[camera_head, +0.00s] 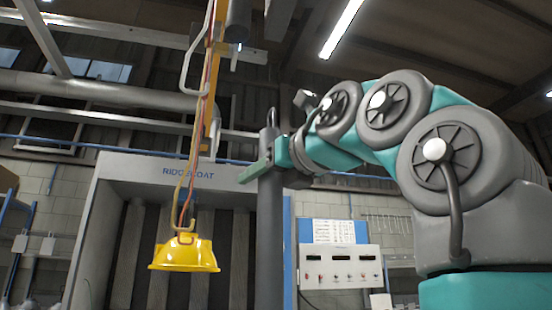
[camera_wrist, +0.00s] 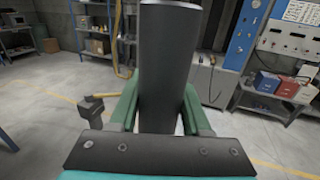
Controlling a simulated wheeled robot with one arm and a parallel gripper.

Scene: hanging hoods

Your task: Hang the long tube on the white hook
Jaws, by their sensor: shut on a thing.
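The long tube (camera_head: 270,225) is dark grey and stands nearly upright in my gripper, with a small loop at its top, in the head view. My gripper (camera_head: 262,168) has green fingers and is shut on the tube's upper part. In the wrist view the tube (camera_wrist: 170,65) runs up between the two green fingers (camera_wrist: 160,108). A white hook (camera_head: 188,72), a bent pale rod, hangs up and to the left of the tube's top. The tube is apart from it in the picture; the depth between them is hard to tell.
A yellow hood (camera_head: 184,254) hangs on a hook left of the tube. Another dark cylinder (camera_head: 238,20) hangs above. A grey booth (camera_head: 140,172) and a control panel (camera_head: 340,267) stand behind. Open floor (camera_wrist: 50,100) shows in the wrist view.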

